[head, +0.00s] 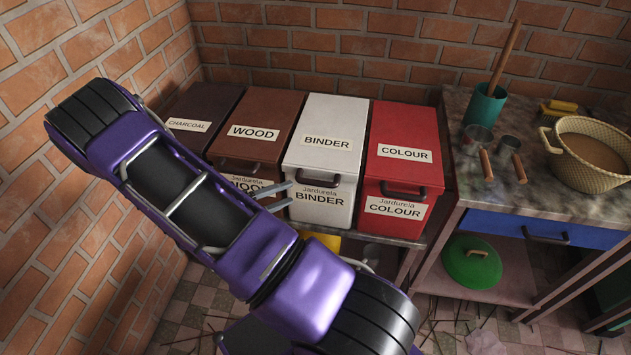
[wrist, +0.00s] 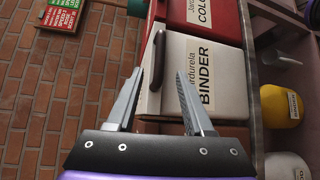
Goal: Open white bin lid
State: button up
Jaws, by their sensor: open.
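The white bin (head: 343,200) stands between the brown WOOD bin and the red COLOUR bin, with BINDER labels on its lid and front. Its white lid (head: 328,115) is down. A dark handle (head: 318,178) sits at the lid's front edge. My gripper (head: 289,194) is open and empty, its two fingers pointing at the front of the white bin near the handle. In the wrist view the fingers (wrist: 160,76) reach towards the white bin (wrist: 183,60), and the handle (wrist: 157,60) shows between the tips. I cannot tell whether a finger touches it.
The red COLOUR bin (head: 401,125) is close on the right. The brown WOOD bin (head: 263,110) and CHARCOAL bin (head: 208,103) are on the left, partly behind my arm. A counter (head: 535,187) with a basket (head: 600,175) stands further right. A brick wall is behind.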

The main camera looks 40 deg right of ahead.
aim_at(315, 181)
jog(key=d, duration=0.3)
jog(key=d+f, duration=0.1)
jog(key=d, duration=0.2)
jog(key=s+d, duration=0.1)
jog(key=d, duration=0.2)
jog(key=shift+d+f, duration=0.15)
jog(key=shift+d, duration=0.15)
jog(key=shift+c, duration=0.4)
grip_shut()
dwell(0.5)
